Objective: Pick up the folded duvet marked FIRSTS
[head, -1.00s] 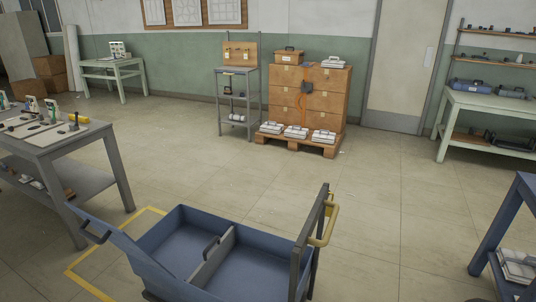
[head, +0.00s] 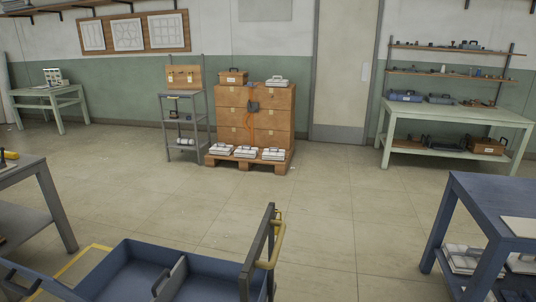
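No marking that reads FIRSTS is legible in the head view, so I cannot tell which item is the duvet. Several white folded-looking bundles (head: 245,152) lie in a row on the front of a wooden pallet (head: 240,163). Another white bundle (head: 277,83) lies on top of the stacked brown boxes (head: 270,119). More white bundles (head: 465,258) lie on the low shelf of the blue table at the right. Neither of my grippers shows.
A blue cart (head: 205,268) with a yellow handle (head: 279,244) stands close at the bottom. A grey table edge (head: 22,168) is at left, the blue table (head: 490,199) at right. A pale green workbench (head: 455,116) stands at the back right. Floor (head: 340,200) before the pallet is clear.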

